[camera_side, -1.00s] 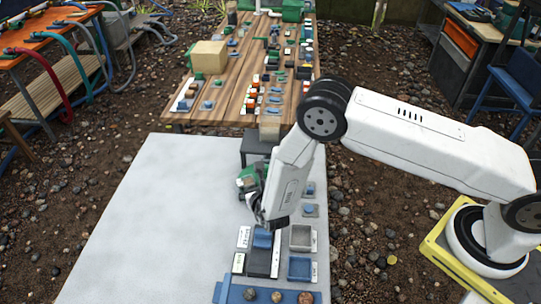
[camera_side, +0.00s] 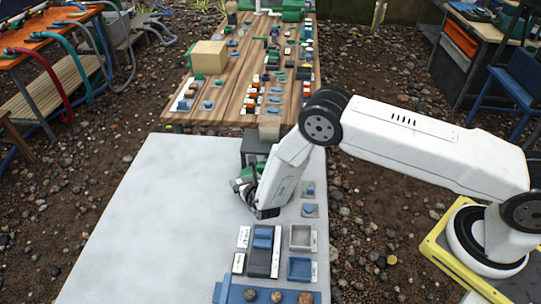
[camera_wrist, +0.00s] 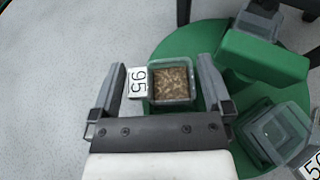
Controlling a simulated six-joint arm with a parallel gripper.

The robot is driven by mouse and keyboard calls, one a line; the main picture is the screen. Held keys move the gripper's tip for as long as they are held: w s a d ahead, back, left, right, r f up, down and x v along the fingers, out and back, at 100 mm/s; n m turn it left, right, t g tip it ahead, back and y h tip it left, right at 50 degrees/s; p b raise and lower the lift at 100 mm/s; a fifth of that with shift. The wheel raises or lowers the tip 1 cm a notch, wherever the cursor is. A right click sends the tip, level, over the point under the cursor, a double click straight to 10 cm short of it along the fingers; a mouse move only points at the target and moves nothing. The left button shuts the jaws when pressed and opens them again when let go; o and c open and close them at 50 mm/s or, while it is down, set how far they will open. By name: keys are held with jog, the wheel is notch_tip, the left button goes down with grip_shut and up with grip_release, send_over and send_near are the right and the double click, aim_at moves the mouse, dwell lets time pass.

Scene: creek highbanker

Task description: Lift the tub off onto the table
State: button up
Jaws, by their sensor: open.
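A small square tub (camera_wrist: 172,84) of brown grains sits on a round green stand (camera_wrist: 165,48) in the wrist view. A white label reading 95 (camera_wrist: 138,83) adjoins its left side. My gripper (camera_wrist: 162,80) is open, one finger to the left of the tub and label, the other to the right. Neither finger visibly touches it. A second, clear tub (camera_wrist: 275,135) is at the right of the stand, with a partly cut-off label (camera_wrist: 311,163). In the side view my gripper (camera_side: 264,210) is beside the green stand (camera_side: 243,184), and the arm hides the tub.
The pale grey table (camera_side: 150,210) is bare over its left and middle. In front of my gripper are a dark block with a blue top (camera_side: 262,245), a grey tray (camera_side: 301,237) and a blue tray (camera_side: 299,268). A wooden table (camera_side: 225,95) with many small parts stands behind.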

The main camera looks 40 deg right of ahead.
dwell(0.4)
jog(key=c, duration=1)
jog(key=shift+s+r, duration=0.1)
jog(key=shift+c, duration=0.2)
jog(key=shift+s+a+r, duration=0.2)
jog(key=shift+s+r, duration=0.3)
jog(key=shift+r, duration=0.05)
jog(key=r+v, duration=0.1)
jog(key=v, duration=1.3)
jog(key=shift+r, duration=0.2)
jog(key=shift+w, duration=0.1)
